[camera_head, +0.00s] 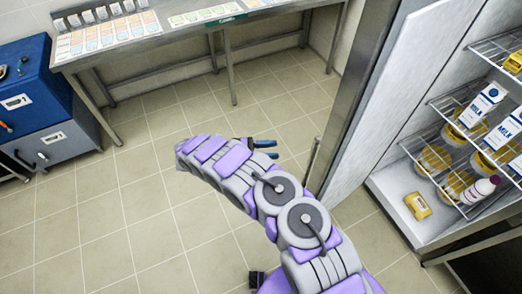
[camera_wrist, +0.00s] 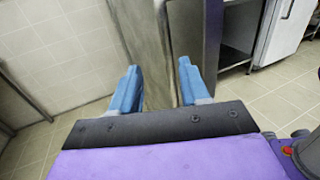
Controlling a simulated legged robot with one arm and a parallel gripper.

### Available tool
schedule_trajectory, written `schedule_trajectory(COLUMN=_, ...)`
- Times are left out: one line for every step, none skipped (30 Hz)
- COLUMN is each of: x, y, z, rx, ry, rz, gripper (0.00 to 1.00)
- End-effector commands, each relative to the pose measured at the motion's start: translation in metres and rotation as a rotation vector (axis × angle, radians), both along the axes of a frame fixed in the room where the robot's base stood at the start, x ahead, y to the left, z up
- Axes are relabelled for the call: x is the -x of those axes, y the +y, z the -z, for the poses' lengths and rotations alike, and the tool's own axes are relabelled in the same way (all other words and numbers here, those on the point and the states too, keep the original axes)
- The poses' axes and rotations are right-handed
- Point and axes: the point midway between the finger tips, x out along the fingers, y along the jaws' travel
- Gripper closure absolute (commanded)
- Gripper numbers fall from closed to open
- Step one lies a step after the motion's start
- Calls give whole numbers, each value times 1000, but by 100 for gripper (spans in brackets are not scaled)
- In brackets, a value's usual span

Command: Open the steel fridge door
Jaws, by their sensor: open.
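The steel fridge door (camera_head: 358,110) stands open, swung out to the left of the fridge (camera_head: 462,240). Its pale inner face and narrow steel edge show, and the shelves inside are exposed. A vertical bar handle (camera_head: 311,163) shows low on the door's outer side. My gripper (camera_head: 266,149) is open, with blue fingers, to the left of the handle and apart from it in the head view. In the wrist view my gripper (camera_wrist: 160,86) has its fingers spread, with a steel panel (camera_wrist: 145,40) beyond them. I cannot tell whether they touch it.
Milk cartons (camera_head: 483,105), yellow-filled containers and a bottle (camera_head: 480,190) stand on wire shelves inside the fridge. A steel table (camera_head: 190,35) with labelled trays runs along the back. A blue cabinet (camera_head: 35,90) stands at left. The tiled floor (camera_head: 150,215) between is clear.

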Motion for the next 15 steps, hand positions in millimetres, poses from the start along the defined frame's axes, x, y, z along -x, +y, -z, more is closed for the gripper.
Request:
schedule_trajectory(x=1, y=6, z=1, rx=0, ry=0, rz=-3, gripper=55)
schedule_trajectory(x=2, y=7, z=1, rx=0, ry=0, rz=-2, gripper=55)
schedule_trajectory(x=1, y=10, z=1, rx=-1, ry=-1, rz=-3, gripper=55)
schedule_trajectory(x=1, y=12, z=1, rx=-1, ry=-1, rz=-4, gripper=55)
schedule_trajectory(x=1, y=14, z=1, rx=-1, ry=-1, rz=-3, gripper=55)
schedule_trajectory(x=1, y=16, z=1, rx=-2, ry=0, rz=-3, gripper=55)
schedule_trajectory(x=2, y=17, z=1, rx=-3, ry=0, rz=-4, gripper=55)
schedule_trajectory(x=2, y=18, z=1, rx=-4, ry=0, rz=-2, gripper=55)
schedule_trajectory(x=2, y=18, z=1, rx=-5, ry=0, rz=-1, gripper=55)
schedule_trajectory(x=2, y=19, z=0, rx=-6, ry=1, rz=-2, gripper=55)
schedule_trajectory(x=2, y=20, z=0, rx=-6, ry=1, rz=-1, gripper=55)
schedule_trajectory(x=2, y=21, z=0, rx=-6, ry=0, rz=-1, gripper=55)
schedule_trajectory(x=2, y=21, z=0, rx=-6, ry=0, rz=0, gripper=55)
schedule_trajectory(x=2, y=22, z=0, rx=-5, ry=-1, rz=-1, gripper=55)
schedule_trajectory(x=2, y=24, z=0, rx=-5, ry=-1, rz=-2, gripper=55)
